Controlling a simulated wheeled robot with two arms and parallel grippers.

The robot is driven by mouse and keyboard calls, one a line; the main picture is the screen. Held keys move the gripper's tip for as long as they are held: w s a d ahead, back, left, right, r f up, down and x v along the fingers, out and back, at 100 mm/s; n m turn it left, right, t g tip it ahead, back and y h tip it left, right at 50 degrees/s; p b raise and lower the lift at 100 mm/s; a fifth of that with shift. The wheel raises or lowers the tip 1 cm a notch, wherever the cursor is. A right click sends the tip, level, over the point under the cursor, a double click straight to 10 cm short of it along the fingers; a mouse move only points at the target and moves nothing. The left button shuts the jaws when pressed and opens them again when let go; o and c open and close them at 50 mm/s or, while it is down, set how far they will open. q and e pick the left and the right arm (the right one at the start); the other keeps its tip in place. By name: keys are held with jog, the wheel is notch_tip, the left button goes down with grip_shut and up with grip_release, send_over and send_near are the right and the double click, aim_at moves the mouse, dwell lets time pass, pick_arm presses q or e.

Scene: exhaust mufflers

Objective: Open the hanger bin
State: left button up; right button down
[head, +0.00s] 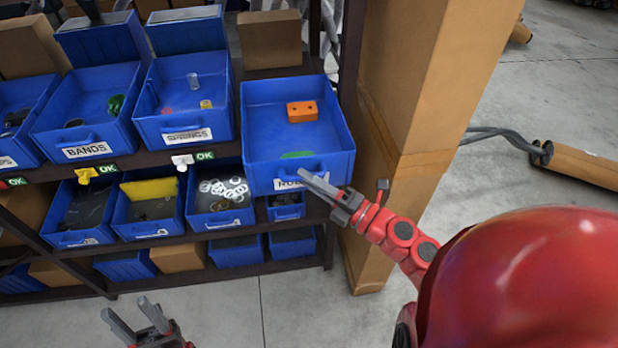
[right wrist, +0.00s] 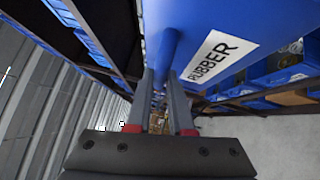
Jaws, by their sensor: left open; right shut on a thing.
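A blue bin (head: 262,135) with a label reading RUBBER (right wrist: 221,56) sticks out from the upper shelf row, further forward than the bins beside it. An orange block (head: 302,111) with two holes and a flat green piece (head: 297,155) lie inside it. My right gripper (head: 310,180) is at the bin's front and shut on its blue handle (right wrist: 171,48), one finger on each side in the right wrist view. My left gripper (head: 128,322) is open and empty, low in front of the rack and apart from the bins.
A bin labelled SPRINGS (head: 183,122) and one labelled BANDS (head: 88,140) stand to the left. A lower row holds more bins, one with white rings (head: 222,190). A tall cardboard box (head: 425,100) stands close on the right. Concrete floor is clear in front.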

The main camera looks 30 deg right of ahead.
jog(key=shift+s+a, duration=0.1)
jog(key=shift+s, duration=0.05)
jog(key=c, duration=0.8)
grip_release()
jog(key=b+v, duration=0.3)
jog(key=v, duration=1.4)
jog(key=shift+s, duration=0.15)
